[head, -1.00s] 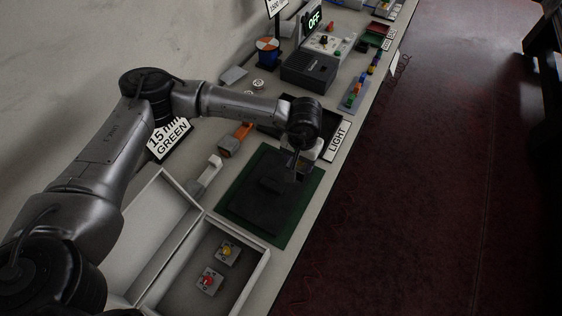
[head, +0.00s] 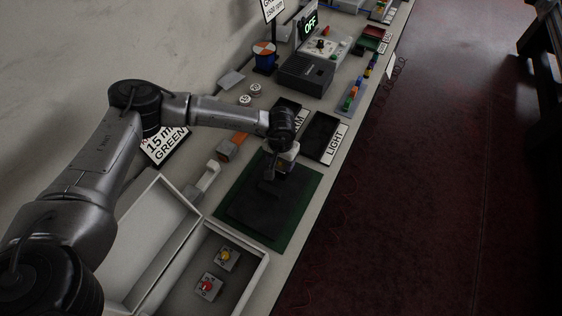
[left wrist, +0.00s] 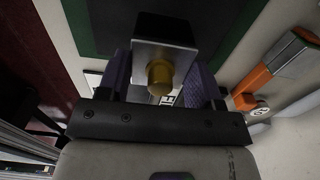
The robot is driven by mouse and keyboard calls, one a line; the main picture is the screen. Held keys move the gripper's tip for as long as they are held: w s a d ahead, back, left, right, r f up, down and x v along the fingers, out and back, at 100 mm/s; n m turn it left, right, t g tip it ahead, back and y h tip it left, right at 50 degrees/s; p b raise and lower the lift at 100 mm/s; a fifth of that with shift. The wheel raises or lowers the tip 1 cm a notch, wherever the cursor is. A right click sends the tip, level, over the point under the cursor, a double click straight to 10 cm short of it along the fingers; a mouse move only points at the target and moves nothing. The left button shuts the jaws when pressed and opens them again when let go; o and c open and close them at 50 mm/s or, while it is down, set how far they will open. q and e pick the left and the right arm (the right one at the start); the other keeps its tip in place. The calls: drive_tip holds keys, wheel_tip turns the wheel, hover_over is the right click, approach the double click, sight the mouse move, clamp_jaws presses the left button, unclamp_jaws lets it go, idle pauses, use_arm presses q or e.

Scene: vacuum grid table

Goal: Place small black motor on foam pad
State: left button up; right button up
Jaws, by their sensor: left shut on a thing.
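My left gripper (head: 271,172) is over the far part of the dark foam pad (head: 258,210), which lies on a green mat (head: 296,228). In the left wrist view the gripper (left wrist: 160,66) is shut on the small black motor (left wrist: 168,28), with a purple-padded finger on each side. The motor shows a silver square face, a brass shaft towards the camera and a black body beyond. Dark pad and green mat show behind it. I cannot tell whether the motor touches the pad. My right gripper is not in view.
An open white box (head: 259,272) with a yellow-topped and a red-topped part stands in front of the mat. Black trays (head: 318,133) with labels, one reading LIGHT, lie beyond it. An orange-and-grey tool (head: 229,148) lies to the left. The table edge drops off to the right.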

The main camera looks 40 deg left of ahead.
use_arm(q)
drive_tip(key=shift+f, duration=0.55)
drive_tip(key=shift+w, duration=0.1)
drive_tip(key=shift+f, duration=0.15)
drive_tip(key=o, duration=1.5)
wheel_tip(320, 180, up, 12)
drive_tip(key=shift+r, duration=0.15)
